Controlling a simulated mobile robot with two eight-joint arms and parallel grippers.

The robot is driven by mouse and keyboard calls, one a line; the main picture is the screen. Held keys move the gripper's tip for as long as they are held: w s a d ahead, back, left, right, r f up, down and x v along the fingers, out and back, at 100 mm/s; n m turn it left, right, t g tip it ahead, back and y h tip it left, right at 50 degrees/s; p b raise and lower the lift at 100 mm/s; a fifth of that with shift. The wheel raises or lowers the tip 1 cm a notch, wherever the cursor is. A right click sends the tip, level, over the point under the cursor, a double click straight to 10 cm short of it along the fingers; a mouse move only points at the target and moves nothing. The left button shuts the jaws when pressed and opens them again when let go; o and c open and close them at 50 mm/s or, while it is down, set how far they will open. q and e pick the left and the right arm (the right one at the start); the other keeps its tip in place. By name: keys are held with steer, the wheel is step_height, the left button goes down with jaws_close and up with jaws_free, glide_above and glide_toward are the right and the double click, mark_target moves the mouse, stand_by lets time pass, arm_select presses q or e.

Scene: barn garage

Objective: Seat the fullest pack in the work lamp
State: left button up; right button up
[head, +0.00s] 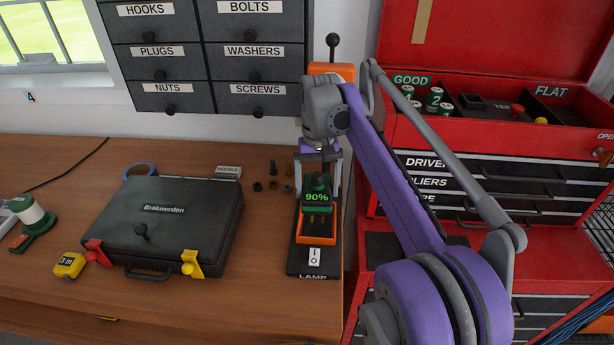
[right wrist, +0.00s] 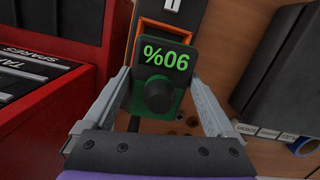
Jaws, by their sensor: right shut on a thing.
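The work lamp's black base (head: 299,262) is marked LAMP and has an orange-framed bay (head: 316,238) and a white I/O switch. The pack is over the far part of the bay; I cannot tell whether it touches. My left gripper is not in view.
A black case (head: 165,215) with red and yellow latches lies left of the lamp. Small hardware pieces (head: 272,184) lie behind. The red tool chest (head: 480,150) stands right, with green cells in a GOOD tray (head: 411,82) and a FLAT tray (head: 560,110). Drawers (head: 205,50) hang above.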

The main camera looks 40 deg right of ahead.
steer(key=shift+s+f+b, duration=0.3)
steer(key=shift+f+b, duration=0.05)
steer(key=shift+f, duration=0.1)
steer(key=shift+s+f+b, duration=0.1)
steer(key=shift+f+b, duration=0.2)
steer(key=shift+f, duration=0.05)
step_height(320, 180, down, 3)
steer(key=shift+f+b, duration=0.1)
steer(key=shift+b, duration=1.15)
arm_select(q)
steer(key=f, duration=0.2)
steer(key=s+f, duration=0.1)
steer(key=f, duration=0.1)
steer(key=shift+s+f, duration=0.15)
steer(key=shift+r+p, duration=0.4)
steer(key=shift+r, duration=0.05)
arm_select(e)
steer(key=shift+a, duration=0.15)
arm_select(q)
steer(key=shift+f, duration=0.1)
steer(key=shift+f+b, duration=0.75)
steer(key=shift+b, duration=0.05)
arm_select(e)
steer(key=shift+f, duration=1.3)
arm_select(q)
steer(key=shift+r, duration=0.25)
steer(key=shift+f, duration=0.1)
arm_select(e)
steer(key=shift+f, duration=0.15)
